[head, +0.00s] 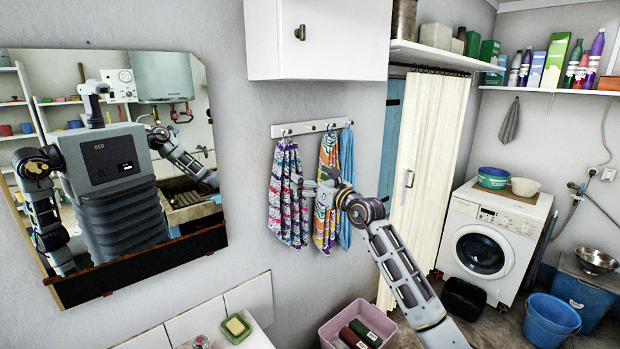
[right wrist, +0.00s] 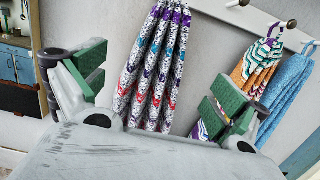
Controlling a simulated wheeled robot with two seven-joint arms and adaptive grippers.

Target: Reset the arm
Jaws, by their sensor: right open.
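My right arm reaches up from the lower right in the head view. Its gripper (head: 312,186) is in front of the towels hanging on the wall. In the right wrist view the gripper (right wrist: 155,90) has its two green-padded fingers wide apart, with nothing held between them. A patterned white, purple and red towel (right wrist: 150,75) hangs beyond the gap between the fingers; it also shows in the head view (head: 287,200). I cannot tell whether the gripper touches any towel. My left gripper is not clearly seen in the head view.
A hook rail (head: 310,127) holds the patterned towel, an orange towel (head: 327,215) and a blue towel (head: 346,160). A mirror (head: 215,130) is on the left wall. A white cabinet (head: 340,45) is above. A pink crate (head: 335,325) and washing machine (head: 490,245) stand right.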

